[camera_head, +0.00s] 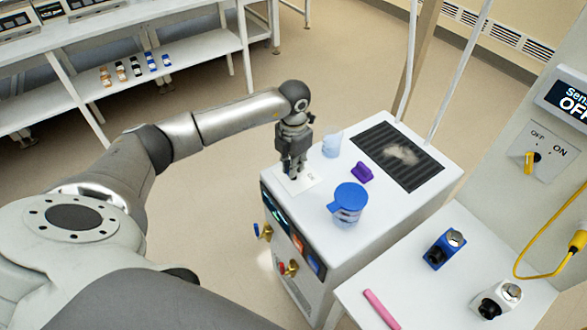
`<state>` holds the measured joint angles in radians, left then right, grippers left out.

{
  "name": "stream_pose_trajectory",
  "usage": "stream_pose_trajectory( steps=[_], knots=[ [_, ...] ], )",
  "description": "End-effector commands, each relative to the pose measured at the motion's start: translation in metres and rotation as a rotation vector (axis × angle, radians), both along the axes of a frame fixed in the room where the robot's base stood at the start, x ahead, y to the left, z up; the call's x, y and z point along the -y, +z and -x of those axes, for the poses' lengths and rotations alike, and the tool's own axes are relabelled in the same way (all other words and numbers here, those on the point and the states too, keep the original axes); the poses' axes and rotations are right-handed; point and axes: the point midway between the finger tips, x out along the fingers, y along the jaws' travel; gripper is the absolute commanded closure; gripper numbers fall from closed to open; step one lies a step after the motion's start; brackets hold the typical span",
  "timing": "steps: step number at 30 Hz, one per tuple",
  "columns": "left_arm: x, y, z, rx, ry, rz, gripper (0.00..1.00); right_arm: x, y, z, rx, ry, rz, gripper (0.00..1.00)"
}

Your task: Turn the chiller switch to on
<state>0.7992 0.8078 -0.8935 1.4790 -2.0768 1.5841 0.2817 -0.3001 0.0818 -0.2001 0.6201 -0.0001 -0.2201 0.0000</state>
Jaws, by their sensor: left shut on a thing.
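The chiller (390,225) looks to be the white cabinet with a dark vent grille on top and small displays on its front. A white switch plate (308,183) lies on its top near the left corner, with small lettering that seems to read ON at its right. My left gripper (291,172) points down over this plate and is shut on the switch knob, which its fingers mostly hide. I cannot tell which way the knob points. My right gripper is not in view.
A blue-lidded jug (348,203), a purple item (362,172) and a pale cup (332,144) stand on the cabinet near my gripper. Another OFF/ON switch with a yellow knob (530,162) is at the right. A side table (420,295) holds blue and white devices.

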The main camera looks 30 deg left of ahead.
Motion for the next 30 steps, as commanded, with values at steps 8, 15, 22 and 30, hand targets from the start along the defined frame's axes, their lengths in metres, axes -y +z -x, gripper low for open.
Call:
stream_pose_trajectory(
  steps=[8, 15, 22, 30],
  knots=[
    [0.000, 0.000, -0.001, 0.004, -0.136, -0.001, 1.00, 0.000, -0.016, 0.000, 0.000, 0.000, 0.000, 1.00],
    [0.000, 0.001, -0.001, 0.005, -0.182, 0.000, 1.00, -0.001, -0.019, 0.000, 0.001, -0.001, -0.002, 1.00],
    [0.000, 0.002, -0.001, 0.005, -0.186, 0.000, 1.00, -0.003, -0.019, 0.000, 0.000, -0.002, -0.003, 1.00],
    [0.000, 0.002, -0.001, 0.005, -0.184, 0.000, 0.73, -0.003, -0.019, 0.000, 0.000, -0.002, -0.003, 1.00]
  ],
)
